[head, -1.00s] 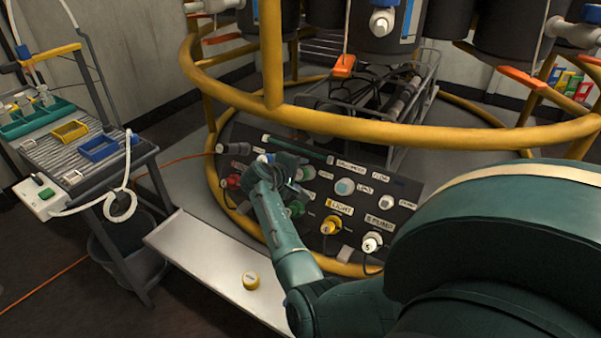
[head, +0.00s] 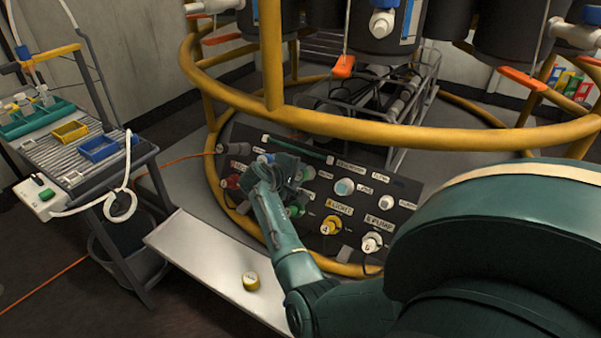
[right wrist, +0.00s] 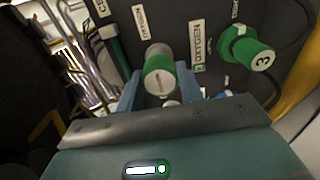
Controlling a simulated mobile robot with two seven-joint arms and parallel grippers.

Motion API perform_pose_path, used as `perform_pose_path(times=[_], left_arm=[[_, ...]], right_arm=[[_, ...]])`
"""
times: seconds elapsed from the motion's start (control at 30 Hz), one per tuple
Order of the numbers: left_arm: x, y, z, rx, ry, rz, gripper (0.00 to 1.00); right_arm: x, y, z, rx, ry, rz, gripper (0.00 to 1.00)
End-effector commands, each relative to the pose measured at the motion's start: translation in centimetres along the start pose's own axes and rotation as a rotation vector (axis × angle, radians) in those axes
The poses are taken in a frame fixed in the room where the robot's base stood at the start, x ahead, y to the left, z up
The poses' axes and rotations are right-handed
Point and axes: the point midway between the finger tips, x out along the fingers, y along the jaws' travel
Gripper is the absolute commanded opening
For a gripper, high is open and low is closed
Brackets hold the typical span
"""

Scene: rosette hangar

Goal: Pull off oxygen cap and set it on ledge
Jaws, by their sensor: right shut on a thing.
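The oxygen cap (right wrist: 159,76), a round cap with a green side and pale face, is between the blue fingers of my right gripper (right wrist: 160,88) in the right wrist view. The fingers are shut on it, close to the dark panel by an OXYGEN label. I cannot tell whether it is still seated. In the head view my right gripper (head: 290,178) is at the panel (head: 400,225) and hides the cap. The ledge (head: 200,250) is a bare metal shelf in front of the panel. A yellow cap (head: 251,281) sits on it. My left gripper is not in view.
A green plug marked 3 (right wrist: 250,54) is right of the held cap. Yellow (head: 330,226) and white (head: 371,243) plugs fill the panel's lower right. A yellow rail (head: 370,130) passes above. The ledge's left part is clear. A cart (head: 90,160) stands left.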

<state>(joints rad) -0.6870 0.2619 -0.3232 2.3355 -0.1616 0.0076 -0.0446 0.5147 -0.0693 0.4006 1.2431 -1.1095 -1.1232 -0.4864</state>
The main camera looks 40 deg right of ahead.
Motion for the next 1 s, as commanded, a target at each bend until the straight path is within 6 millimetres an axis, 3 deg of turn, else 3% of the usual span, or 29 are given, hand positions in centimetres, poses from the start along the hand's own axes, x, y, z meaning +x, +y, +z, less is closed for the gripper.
perform_pose_path(times=[1.0], left_arm=[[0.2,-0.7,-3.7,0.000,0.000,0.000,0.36]], right_arm=[[-4.3,0.1,-0.1,-0.001,0.001,0.000,0.00]])
